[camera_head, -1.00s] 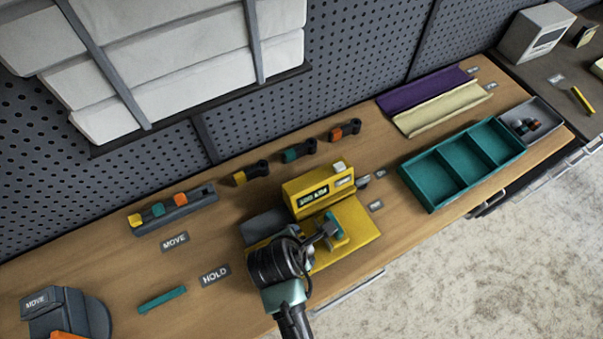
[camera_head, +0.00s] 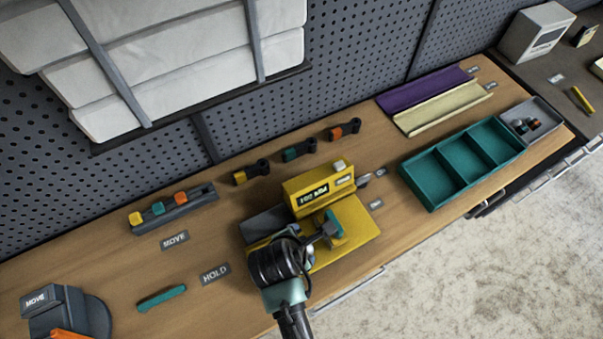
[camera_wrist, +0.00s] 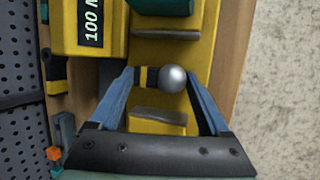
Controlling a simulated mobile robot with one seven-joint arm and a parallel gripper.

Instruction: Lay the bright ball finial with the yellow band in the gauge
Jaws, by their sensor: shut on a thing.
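The bright ball finial (camera_wrist: 173,79) has a shiny silver ball and a yellow-and-black banded stem pointing left in the wrist view. My gripper (camera_wrist: 160,78) is shut on it, one finger at the ball end and one at the stem end. The yellow gauge (camera_head: 362,240) stands on the bench with a "100 MM" display. In the wrist view the finial lies over the gap between the gauge's two grey-edged yellow supports (camera_wrist: 180,52). I cannot tell whether it touches them. In the head view my gripper is over the gauge and the finial is hidden.
A teal compartment tray (camera_head: 432,185) and a small grey bin (camera_head: 545,112) stand to the right. Several banded pieces, one orange-banded (camera_head: 345,130), lie behind the gauge. A grey rack (camera_head: 178,212) is at left. The bench near the HOLD label (camera_head: 215,274) is mostly clear.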

